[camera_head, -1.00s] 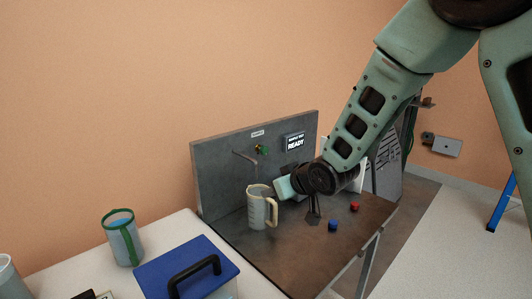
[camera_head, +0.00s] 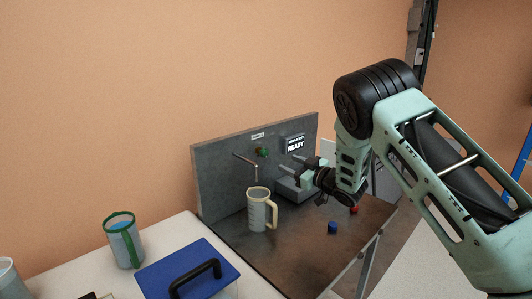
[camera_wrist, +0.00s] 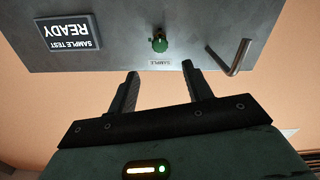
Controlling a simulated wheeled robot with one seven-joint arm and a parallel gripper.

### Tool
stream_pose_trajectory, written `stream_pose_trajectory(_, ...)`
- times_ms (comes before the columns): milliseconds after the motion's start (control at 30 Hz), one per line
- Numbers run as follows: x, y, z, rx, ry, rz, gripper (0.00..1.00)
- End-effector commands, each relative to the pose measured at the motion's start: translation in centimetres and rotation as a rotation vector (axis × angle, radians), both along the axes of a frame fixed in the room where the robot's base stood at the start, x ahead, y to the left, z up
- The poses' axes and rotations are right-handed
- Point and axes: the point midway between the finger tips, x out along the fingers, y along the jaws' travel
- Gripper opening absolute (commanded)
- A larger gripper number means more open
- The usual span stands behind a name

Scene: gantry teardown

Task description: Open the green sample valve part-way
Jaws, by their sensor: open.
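The green sample valve (camera_head: 263,152) is on the upright grey panel (camera_head: 225,185), under a small label. In the wrist view, which is upside down, the valve (camera_wrist: 159,44) shows a green knob with a brass-coloured part, and the SAMPLE label (camera_wrist: 181,63) is beside it. My gripper (camera_head: 290,163) is open and empty, to the right of the valve and apart from it. In the wrist view my gripper's fingers (camera_wrist: 162,68) are spread, with the valve ahead between their directions. A bent metal spout (camera_head: 246,162) is left of the valve, above a measuring jug (camera_head: 258,212).
A display reading SAMPLE TEST READY (camera_head: 295,144) is on the panel right of the valve. A grey box (camera_head: 294,190) stands below my gripper. A blue knob (camera_head: 332,227) and red knob (camera_head: 354,210) are on the dark bench. A blue-lidded box (camera_head: 185,268) is in front.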

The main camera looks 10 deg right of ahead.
Motion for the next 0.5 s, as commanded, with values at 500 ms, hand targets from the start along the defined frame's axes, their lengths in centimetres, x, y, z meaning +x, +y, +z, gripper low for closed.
stream_pose_trajectory(500,8.6,5.1,0.1,0.0,0.0,0.001,0.5)
